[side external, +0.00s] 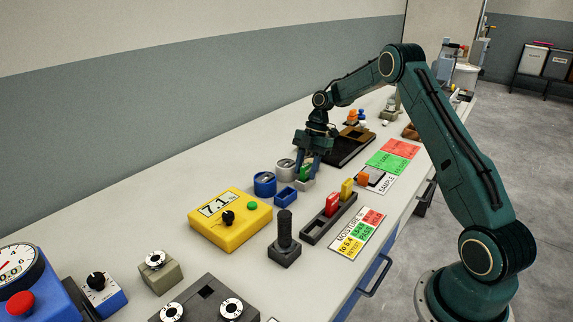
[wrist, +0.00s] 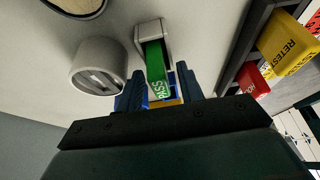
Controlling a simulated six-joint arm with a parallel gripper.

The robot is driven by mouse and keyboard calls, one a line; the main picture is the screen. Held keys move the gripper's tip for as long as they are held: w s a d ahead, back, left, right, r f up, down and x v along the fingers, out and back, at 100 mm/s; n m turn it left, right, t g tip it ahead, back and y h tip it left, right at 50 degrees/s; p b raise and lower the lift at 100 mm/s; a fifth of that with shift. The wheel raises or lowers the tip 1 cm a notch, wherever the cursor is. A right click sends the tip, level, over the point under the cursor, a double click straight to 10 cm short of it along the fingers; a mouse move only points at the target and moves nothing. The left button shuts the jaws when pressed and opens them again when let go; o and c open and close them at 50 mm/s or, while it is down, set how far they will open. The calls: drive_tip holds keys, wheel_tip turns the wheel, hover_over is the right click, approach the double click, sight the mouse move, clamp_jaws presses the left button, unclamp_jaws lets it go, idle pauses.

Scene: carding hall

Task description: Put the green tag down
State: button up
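The green tag (wrist: 157,72), marked PASS, stands between the two blue fingers of my gripper (wrist: 158,88) in the wrist view. Its far end meets a small pale grey block (wrist: 153,29); whether it is seated in it is hard to tell. In the side external view my gripper (side external: 307,166) is low over the table, with the green tag (side external: 306,172) partly hidden between its fingers and the pale block (side external: 304,184) just below. The fingers stand close on either side of the tag; I cannot tell whether they press on it.
A dark rack (side external: 318,236) holds a red tag (side external: 332,204) and a yellow tag (side external: 347,188). A blue open box (side external: 285,198), a blue cup (side external: 265,184) and a pale cup (side external: 285,168) stand close by. A yellow meter (side external: 232,230) and a black-handled stamp (side external: 285,240) are nearer the camera.

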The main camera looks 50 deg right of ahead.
drive_tip(key=v, duration=0.7)
drive_tip(key=shift+r, duration=0.3)
drive_tip(key=shift+d, duration=0.15)
idle(0.5)
drive_tip(key=s+a+r+m+t+h, duration=0.1)
drive_tip(key=s+a+r+m, duration=0.35)
drive_tip(key=a+r, duration=0.45)
drive_tip(key=s+a+r+m+t+h, duration=0.1)
drive_tip(key=s+a+r+m, duration=0.35)
drive_tip(key=a+r, duration=0.4)
drive_tip(key=s+a+f+m+t+h, duration=0.1)
drive_tip(key=s+m, duration=0.3)
drive_tip(key=s, duration=0.7)
drive_tip(key=s+a+f+m+t+h, duration=0.1)
drive_tip(key=s+a+m, duration=0.3)
drive_tip(key=s, duration=0.7)
drive_tip(key=shift+f+m+t, duration=0.45)
drive_tip(key=shift+m+t, duration=0.05)
drive_tip(key=shift+t, duration=0.3)
